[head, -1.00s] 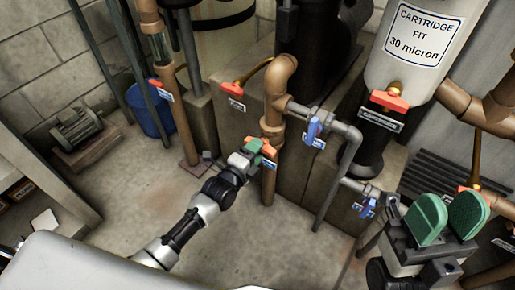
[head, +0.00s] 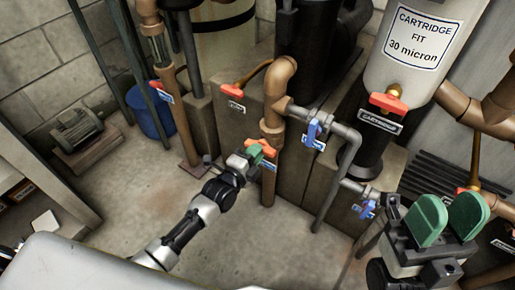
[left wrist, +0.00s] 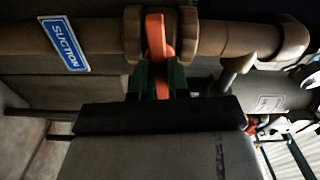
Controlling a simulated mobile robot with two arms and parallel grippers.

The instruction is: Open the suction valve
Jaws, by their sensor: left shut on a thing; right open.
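The suction valve's orange handle (head: 262,146) sits on a brown vertical pipe (head: 270,180) in the middle of the head view. My left gripper (head: 251,155) is at the handle, its green fingers closed on it. In the left wrist view the orange handle (left wrist: 157,50) stands between the two green fingers (left wrist: 157,80). A blue label reading SUCTION (left wrist: 64,44) is on the pipe beside it. My right gripper (head: 446,217) is open and empty at the lower right, its green pads apart.
Blue-handled valves (head: 314,131) sit on grey pipes to the right. An orange valve (head: 389,101) is under the white cartridge tank (head: 412,40). A blue bucket (head: 155,117) and a motor (head: 77,128) stand at left. The floor (head: 130,185) between is mostly clear.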

